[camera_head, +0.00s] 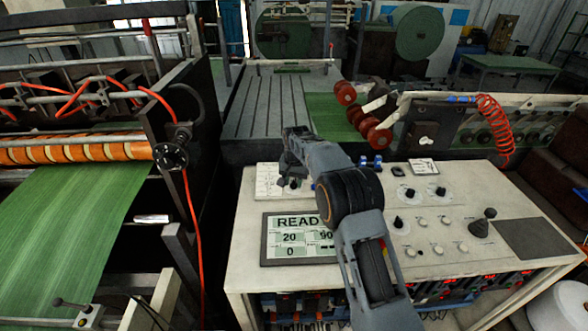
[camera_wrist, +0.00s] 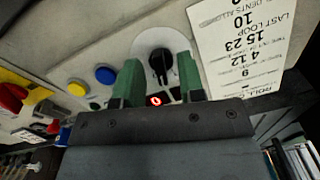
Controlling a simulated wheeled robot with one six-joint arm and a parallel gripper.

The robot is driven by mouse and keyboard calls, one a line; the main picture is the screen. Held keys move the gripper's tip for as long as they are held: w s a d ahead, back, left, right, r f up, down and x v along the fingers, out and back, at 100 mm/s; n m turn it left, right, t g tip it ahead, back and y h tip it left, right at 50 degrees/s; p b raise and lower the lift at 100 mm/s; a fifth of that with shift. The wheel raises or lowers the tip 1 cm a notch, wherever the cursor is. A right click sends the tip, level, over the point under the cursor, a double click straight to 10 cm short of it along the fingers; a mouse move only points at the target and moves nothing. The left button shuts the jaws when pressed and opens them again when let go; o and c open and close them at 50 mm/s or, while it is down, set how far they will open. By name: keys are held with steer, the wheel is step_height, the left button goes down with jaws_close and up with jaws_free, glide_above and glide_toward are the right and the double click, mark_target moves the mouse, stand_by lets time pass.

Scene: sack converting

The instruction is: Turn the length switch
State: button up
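A black rotary switch (camera_wrist: 159,64) on a pale rounded plate (camera_wrist: 147,40) shows in the wrist view, just beyond and between my gripper's fingertips. No label naming it as the length switch is readable. My gripper (camera_wrist: 159,78) is open, with one green-padded finger to each side of the switch and gaps visible beside it. I cannot tell how deep the fingertips reach around it. In the head view my gripper (camera_head: 291,172) is over the left back of the console (camera_head: 240,235), and hides the switch.
A printed card (camera_wrist: 240,45) lies right of the switch. A blue button (camera_wrist: 105,75), a yellow button (camera_wrist: 77,88) and a red knob (camera_wrist: 12,97) are to the left. The console also carries a screen (camera_head: 290,222), other black knobs (camera_head: 398,223) and a joystick (camera_head: 484,222).

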step_height(320, 180, up, 13)
steer(key=shift+s+d+b, duration=0.3)
steer(key=shift+s+b, duration=0.05)
steer(key=shift+s, duration=0.1)
steer(key=shift+f, duration=0.1)
jaws_close()
stand_by(1.6)
